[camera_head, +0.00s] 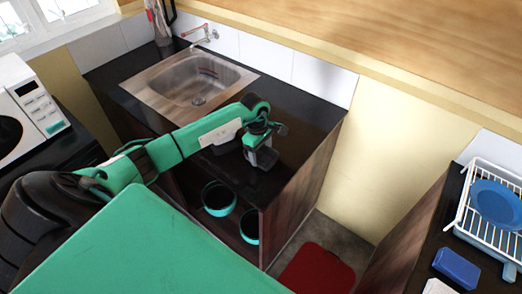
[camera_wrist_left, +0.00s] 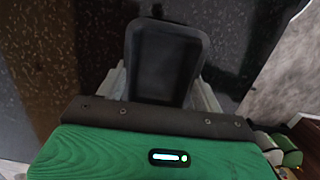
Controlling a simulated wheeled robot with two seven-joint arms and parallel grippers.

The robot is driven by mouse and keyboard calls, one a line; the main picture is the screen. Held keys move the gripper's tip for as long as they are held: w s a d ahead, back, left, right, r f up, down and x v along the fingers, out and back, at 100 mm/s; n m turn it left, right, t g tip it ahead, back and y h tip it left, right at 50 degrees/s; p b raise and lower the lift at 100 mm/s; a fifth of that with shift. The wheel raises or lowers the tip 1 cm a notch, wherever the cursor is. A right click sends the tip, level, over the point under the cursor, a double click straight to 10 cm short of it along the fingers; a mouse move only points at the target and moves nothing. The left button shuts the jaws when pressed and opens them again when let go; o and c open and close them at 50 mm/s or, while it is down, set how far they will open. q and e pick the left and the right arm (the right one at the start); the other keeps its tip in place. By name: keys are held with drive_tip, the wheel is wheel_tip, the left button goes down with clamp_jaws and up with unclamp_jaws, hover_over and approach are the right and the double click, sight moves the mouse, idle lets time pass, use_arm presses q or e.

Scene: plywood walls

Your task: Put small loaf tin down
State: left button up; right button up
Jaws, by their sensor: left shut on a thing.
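The small loaf tin (camera_wrist_left: 166,62) is dark grey with a rounded rim and sits between the fingers of my left gripper (camera_wrist_left: 165,88) in the left wrist view. In the head view the left gripper (camera_head: 262,150) reaches down over the black counter (camera_head: 308,118), to the right of the sink. The tin (camera_head: 266,158) shows there as a small dark grey shape under the wrist. The gripper is shut on it. I cannot tell whether the tin touches the counter. My right gripper is not in view.
The steel sink (camera_head: 160,87) with a tap (camera_head: 200,36) lies to the left of the gripper. Dark pots (camera_head: 217,197) stand on the open shelf below. A dish rack (camera_head: 487,235) with a blue plate (camera_head: 497,204) stands on the right counter. A red mat (camera_head: 318,272) lies on the floor.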

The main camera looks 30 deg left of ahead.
sight(258, 157)
use_arm(q)
drive_tip(key=shift+f, duration=0.15)
drive_tip(key=o, duration=1)
drive_tip(key=shift+r, duration=0.3)
drive_tip(key=shift+a+r+b, duration=0.25)
drive_tip(key=shift+r+b, duration=0.6)
drive_tip(key=shift+r, duration=1.1)
drive_tip(key=shift+a+r+b, duration=0.2)
drive_tip(key=shift+r+b, duration=0.65)
drive_tip(key=shift+r, duration=1.1)
drive_tip(key=shift+a+r+b, duration=0.25)
drive_tip(key=shift+r+b, duration=0.6)
drive_tip(key=shift+r, duration=1.1)
